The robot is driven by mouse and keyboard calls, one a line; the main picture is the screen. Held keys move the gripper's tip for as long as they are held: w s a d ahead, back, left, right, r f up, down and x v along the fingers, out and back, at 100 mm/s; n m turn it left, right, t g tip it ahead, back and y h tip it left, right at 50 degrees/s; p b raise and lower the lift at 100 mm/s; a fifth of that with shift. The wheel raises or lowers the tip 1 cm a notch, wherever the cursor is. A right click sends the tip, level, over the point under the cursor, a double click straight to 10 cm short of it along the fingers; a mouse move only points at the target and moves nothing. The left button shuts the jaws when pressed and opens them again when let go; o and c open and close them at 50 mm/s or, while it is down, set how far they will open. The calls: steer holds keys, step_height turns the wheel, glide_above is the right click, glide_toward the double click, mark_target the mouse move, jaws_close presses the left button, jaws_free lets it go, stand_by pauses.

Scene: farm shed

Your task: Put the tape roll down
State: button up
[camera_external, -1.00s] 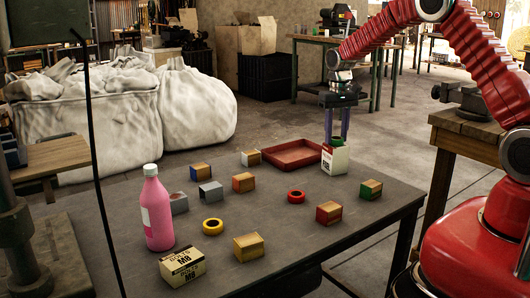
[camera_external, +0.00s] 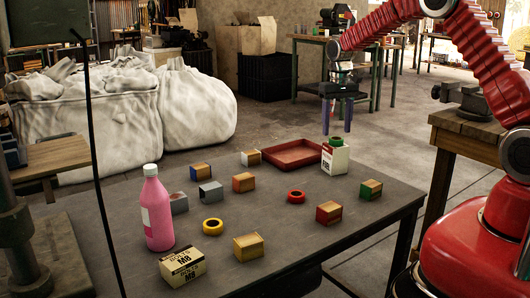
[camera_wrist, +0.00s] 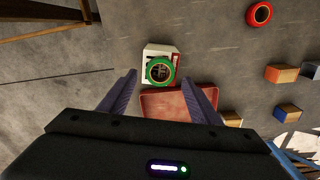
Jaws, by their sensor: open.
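A green tape roll (camera_external: 336,141) lies flat on top of a white and red box (camera_external: 335,161) at the table's far right. In the wrist view the green roll (camera_wrist: 148,72) rests on the box (camera_wrist: 149,50), with its yellowish inner ring showing. My gripper (camera_external: 341,130) is open and empty, with its two fingers apart, just above and behind the roll in the external view. In the wrist view my gripper (camera_wrist: 158,77) has one finger on each side of the roll, clear of it.
A red tray (camera_external: 291,154) stands left of the box. A red tape roll (camera_external: 296,196), a yellow tape roll (camera_external: 213,225), several small boxes and a pink bottle (camera_external: 158,215) are spread over the table. The table's right edge is near.

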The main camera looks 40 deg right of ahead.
step_height(320, 180, up, 9)
stand_by(0.3)
stand_by(0.5)
steer(key=s+a+r+n+t, duration=0.1)
steer(key=s+a+r+t, duration=0.1)
steer(key=s+r, duration=0.6)
steer(key=s+a+r+n+t, duration=0.1)
steer(key=s+r, duration=0.4)
steer(key=s, duration=0.5)
steer(key=s+a+f+t, duration=0.1)
steer(key=s, duration=0.8)
steer(key=s+a+f+n+t, duration=0.1)
steer(key=s, duration=0.8)
steer(key=shift+f+t, duration=0.3)
stand_by(2.9)
